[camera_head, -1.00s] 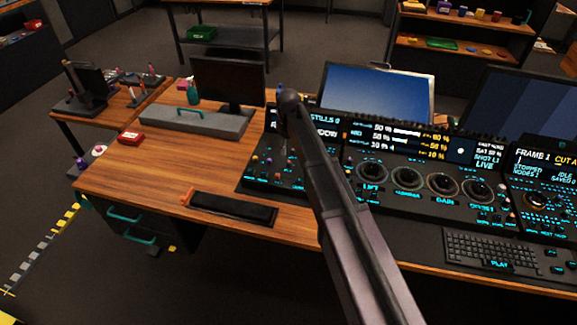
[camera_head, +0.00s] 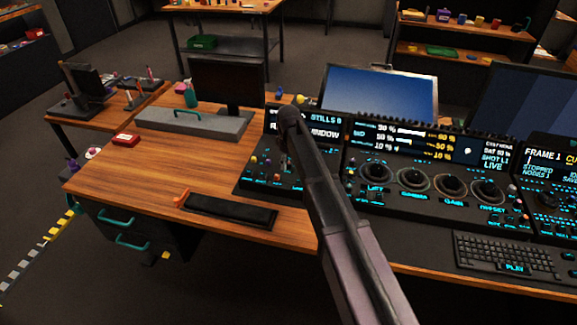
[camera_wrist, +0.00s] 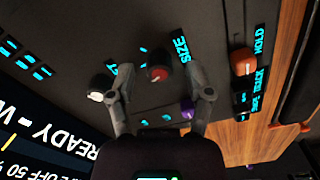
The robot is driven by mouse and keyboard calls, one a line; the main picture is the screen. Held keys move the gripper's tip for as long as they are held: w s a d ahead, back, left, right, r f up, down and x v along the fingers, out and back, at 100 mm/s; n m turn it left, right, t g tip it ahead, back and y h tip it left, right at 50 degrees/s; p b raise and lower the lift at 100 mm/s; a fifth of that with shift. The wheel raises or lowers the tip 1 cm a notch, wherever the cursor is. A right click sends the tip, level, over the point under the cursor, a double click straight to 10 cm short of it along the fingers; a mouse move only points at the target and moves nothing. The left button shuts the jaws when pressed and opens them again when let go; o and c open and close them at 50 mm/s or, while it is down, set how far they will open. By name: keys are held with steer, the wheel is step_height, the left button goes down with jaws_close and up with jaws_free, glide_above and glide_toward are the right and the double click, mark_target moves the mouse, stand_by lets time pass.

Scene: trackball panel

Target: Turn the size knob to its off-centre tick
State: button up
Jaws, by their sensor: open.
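In the wrist view the size knob (camera_wrist: 159,73) is a small dark knob with a red cap, beside the cyan word SIZE. Cyan tick marks show near it. My gripper (camera_wrist: 162,94) is open, with one finger on each side of the knob in the picture. The fingertips appear apart from the knob; I cannot tell the height between them. In the head view my arm crosses in front of the left panel (camera_head: 258,178), and the gripper and size knob cannot be made out behind it.
In the wrist view a white-capped knob (camera_wrist: 101,88) lies left of the fingers, an orange knob (camera_wrist: 243,62) right, and a purple knob (camera_wrist: 187,109) close to the right finger. In the head view a black tray (camera_head: 230,210) lies on the wooden desk (camera_head: 130,180).

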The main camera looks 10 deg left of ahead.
steer(key=shift+f, duration=0.15)
jaws_close()
steer(key=shift+m, duration=0.3)
stand_by(0.3)
steer(key=m, duration=0.7)
steer(key=shift+m, duration=0.3)
steer(key=m, duration=0.4)
steer(key=shift+d, duration=0.1)
steer(key=shift+m, duration=2.2)
